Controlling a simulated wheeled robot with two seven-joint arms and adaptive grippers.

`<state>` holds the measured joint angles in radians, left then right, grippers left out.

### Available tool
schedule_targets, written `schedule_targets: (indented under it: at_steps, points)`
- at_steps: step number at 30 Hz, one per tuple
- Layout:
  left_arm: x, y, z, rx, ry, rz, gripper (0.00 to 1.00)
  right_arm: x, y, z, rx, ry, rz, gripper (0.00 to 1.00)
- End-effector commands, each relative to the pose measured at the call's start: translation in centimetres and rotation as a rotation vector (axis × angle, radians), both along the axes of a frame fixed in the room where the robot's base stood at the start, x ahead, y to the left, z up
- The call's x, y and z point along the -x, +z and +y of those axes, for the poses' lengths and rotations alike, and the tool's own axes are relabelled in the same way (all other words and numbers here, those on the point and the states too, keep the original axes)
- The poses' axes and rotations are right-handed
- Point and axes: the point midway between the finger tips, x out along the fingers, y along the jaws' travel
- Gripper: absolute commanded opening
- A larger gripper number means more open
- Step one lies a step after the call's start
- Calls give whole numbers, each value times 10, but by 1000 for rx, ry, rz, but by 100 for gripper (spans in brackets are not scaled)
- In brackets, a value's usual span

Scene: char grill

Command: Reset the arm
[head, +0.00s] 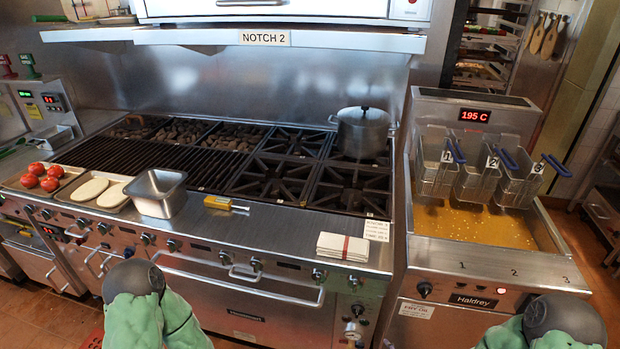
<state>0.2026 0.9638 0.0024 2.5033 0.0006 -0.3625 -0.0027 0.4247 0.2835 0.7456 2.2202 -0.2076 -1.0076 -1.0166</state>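Green and dark links of my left arm (140,305) show at the bottom left, in front of the char grill and range. Links of my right arm (555,322) show at the bottom right, in front of the fryer. Neither gripper can be seen, so I cannot tell what either one holds. Both arms are low, below the worktop level, and nothing on the counter is seen touching them.
The range front ledge (285,228) bears a metal pan (157,192), trays with tomatoes and pale flat pieces, a yellow-handled tool (225,203) and a folded towel (343,246). A lidded pot (362,132) stands at back. Three baskets hang over the fryer oil (470,224).

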Motion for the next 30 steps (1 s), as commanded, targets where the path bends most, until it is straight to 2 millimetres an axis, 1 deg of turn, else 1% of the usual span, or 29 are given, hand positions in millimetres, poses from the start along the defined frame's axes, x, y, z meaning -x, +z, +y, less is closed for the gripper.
schedule_targets:
  at_steps: [1, 5, 8, 9, 12, 16, 19, 22, 25, 30]
  points:
    - [0, 2, 0, 0, 0, 0, 40, 5, -10, 11, -72, -19, 68, 63]
    - [0, 5, 0, 0, 0, 0, 40, 23, -34, 37, -245, -103, 249, 63]
    - [0, 7, 0, 0, 0, 0, 40, 40, -51, 57, -358, -184, 396, 63]
    - [0, 8, 0, 0, 0, 0, 40, 49, -57, 64, -399, -221, 458, 63]
    - [0, 10, 0, 0, 0, 0, 40, 70, -70, 83, -485, -320, 606, 63]
    - [0, 12, 0, 0, 0, 0, 40, 99, -82, 103, -557, -450, 778, 63]
    - [0, 13, 0, 0, 0, 0, 40, 116, -87, 114, -588, -533, 873, 63]
    - [0, 14, 0, 0, 0, 0, 40, 126, -90, 120, -601, -588, 931, 63]
    - [0, 14, 0, 0, 0, 0, 40, 131, -91, 123, -607, -614, 956, 63]
    - [0, 14, 0, 0, 0, 0, 40, 132, -91, 123, -608, -620, 960, 63]
